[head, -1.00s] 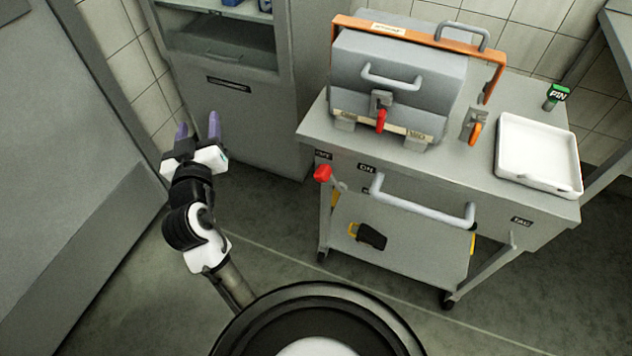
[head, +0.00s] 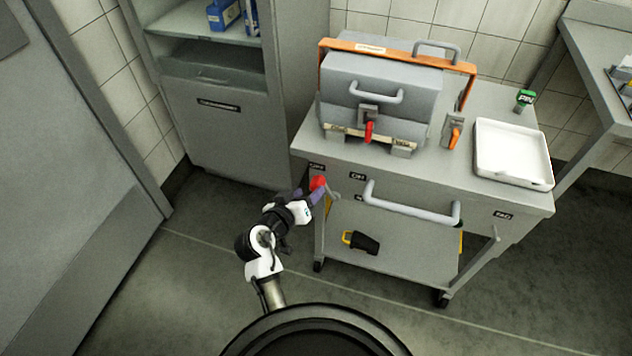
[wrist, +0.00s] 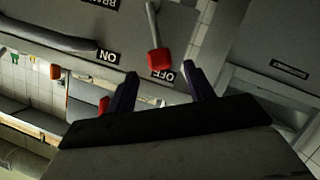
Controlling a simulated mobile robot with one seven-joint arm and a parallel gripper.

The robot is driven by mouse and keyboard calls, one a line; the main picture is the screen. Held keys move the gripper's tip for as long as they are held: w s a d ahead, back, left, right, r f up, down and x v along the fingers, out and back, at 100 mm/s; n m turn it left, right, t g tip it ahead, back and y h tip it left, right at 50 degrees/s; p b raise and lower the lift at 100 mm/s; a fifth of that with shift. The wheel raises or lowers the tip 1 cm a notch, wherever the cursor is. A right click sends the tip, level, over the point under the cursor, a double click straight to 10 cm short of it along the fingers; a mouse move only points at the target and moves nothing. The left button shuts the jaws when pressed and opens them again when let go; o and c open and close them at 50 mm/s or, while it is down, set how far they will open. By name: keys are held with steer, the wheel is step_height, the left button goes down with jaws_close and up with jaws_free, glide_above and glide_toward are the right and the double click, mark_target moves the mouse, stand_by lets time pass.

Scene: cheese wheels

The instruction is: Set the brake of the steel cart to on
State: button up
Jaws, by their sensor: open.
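The steel cart (head: 430,200) stands right of centre in the head view. Its brake lever has a red knob (head: 318,183) at the cart's front left corner. In the wrist view, upside down, the red knob (wrist: 159,61) is beside the OFF label (wrist: 164,75). The ON label (wrist: 108,56) is apart from it, to the left. My gripper (head: 308,195) is at the knob in the head view. In the wrist view my gripper (wrist: 160,71) is open, with the knob at the gap between its fingertips. I cannot tell whether they touch.
A cart push handle (head: 410,206) sticks out right of the lever. A black-and-yellow item (head: 362,242) is on the lower part of the cart. A grey cabinet (head: 235,130) stands behind left. Floor in front is clear.

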mark_target(313, 187)
steer(key=shift+p+x, duration=0.35)
steer(key=shift+x, duration=2.4)
jaws_close()
